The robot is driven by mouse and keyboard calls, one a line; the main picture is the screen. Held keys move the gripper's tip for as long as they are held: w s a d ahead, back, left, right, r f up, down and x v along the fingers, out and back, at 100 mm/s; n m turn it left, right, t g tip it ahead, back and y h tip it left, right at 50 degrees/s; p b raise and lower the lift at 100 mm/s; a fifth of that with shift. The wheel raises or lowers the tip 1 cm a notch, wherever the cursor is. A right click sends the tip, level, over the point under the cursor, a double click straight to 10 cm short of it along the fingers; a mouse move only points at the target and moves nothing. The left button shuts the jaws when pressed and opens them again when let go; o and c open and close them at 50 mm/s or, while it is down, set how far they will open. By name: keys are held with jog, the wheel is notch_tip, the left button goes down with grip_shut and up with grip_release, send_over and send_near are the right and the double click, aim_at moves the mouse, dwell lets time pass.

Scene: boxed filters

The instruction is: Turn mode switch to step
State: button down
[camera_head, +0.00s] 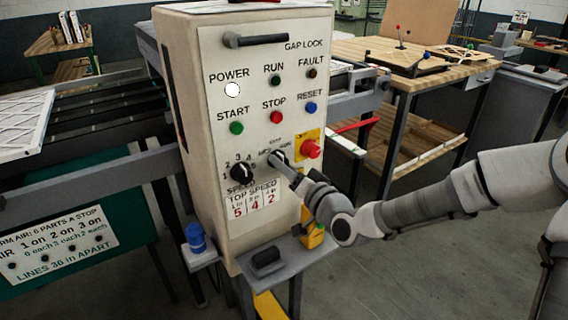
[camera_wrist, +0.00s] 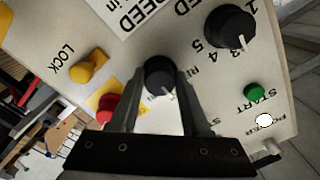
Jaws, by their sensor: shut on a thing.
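The mode switch (camera_wrist: 158,76) is a black round knob with a pale pointer line on the front of the control box (camera_head: 208,205). In the wrist view my gripper (camera_wrist: 160,85) has one finger on each side of this knob and is shut on it. In the head view my gripper (camera_head: 283,166) reaches the panel from the right and covers most of the knob. The labels around the switch are partly hidden by the fingers, so I cannot tell which setting it points at.
The speed knob (camera_head: 241,172) is just left of my gripper. The red emergency button (camera_head: 310,149) on its yellow plate is close on the right. The start (camera_head: 236,128), stop (camera_head: 276,117) and reset (camera_head: 311,107) buttons are above. A workbench (camera_head: 425,75) stands behind right.

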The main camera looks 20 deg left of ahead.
dwell(0.3)
jog(key=shift+c, duration=1.8)
grip_release()
jog(key=p+v, duration=1.5)
jog(key=v, duration=0.2)
jog(key=shift+d, duration=0.2)
